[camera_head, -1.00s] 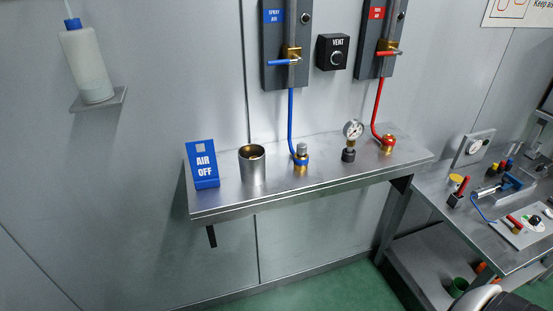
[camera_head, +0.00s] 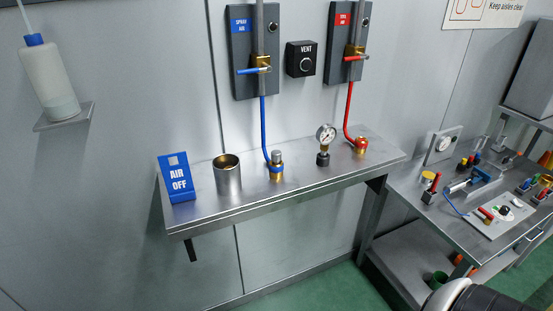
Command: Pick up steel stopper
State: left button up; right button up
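A small grey steel cap, which looks like the steel stopper (camera_head: 276,156), sits upright on top of a brass fitting (camera_head: 276,174) with a blue collar. The fitting stands on the steel wall shelf (camera_head: 315,182), at the lower end of the blue hose (camera_head: 264,125). Whether the cap is separate from the fitting I cannot tell. Neither of my grippers is in view.
On the shelf, a blue AIR OFF sign (camera_head: 177,180) and an open steel cup (camera_head: 227,177) stand left of the fitting. A pressure gauge (camera_head: 325,138) and a red-collared brass fitting (camera_head: 361,146) stand right. A cluttered workbench (camera_head: 415,205) is further right.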

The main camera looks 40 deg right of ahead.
aim_at(275, 154)
jog(key=l+u, duration=0.1)
jog(key=l, duration=1.7)
